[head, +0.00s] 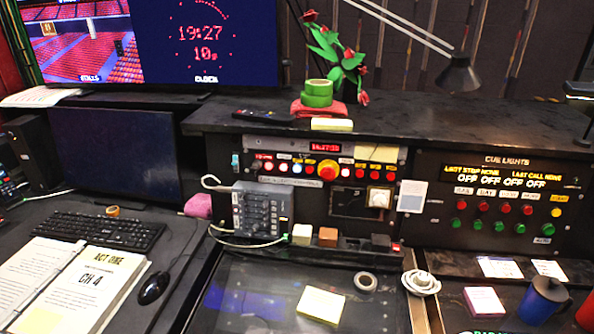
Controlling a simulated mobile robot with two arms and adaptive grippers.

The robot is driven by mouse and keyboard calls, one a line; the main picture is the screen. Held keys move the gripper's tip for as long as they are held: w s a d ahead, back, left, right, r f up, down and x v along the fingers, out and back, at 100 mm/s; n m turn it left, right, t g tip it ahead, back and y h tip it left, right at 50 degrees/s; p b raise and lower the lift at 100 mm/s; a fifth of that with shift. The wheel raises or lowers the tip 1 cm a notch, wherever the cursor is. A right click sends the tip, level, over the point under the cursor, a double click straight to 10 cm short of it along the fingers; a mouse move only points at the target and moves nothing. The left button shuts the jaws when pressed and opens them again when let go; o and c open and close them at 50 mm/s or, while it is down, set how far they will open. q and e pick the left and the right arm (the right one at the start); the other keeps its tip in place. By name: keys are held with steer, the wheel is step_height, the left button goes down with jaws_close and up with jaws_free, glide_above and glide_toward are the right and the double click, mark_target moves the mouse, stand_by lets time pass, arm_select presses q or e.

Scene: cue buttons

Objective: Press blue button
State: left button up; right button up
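A black control panel (330,190) with a row of small lit buttons stands at the middle back. A larger red knob (327,170) sits in the row. On the right, the cue lights panel (495,200) has red buttons (505,208), green buttons (499,226) and a yellow one (556,212). Neither of my grippers is in view.
A keyboard (100,231), mouse (154,287) and open script (75,280) lie at the left. A grey mixer box (262,210) with cables stands before the middle panel. A blue mug (541,299) and tape roll (366,282) are in front. A desk lamp (459,75) hangs above.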

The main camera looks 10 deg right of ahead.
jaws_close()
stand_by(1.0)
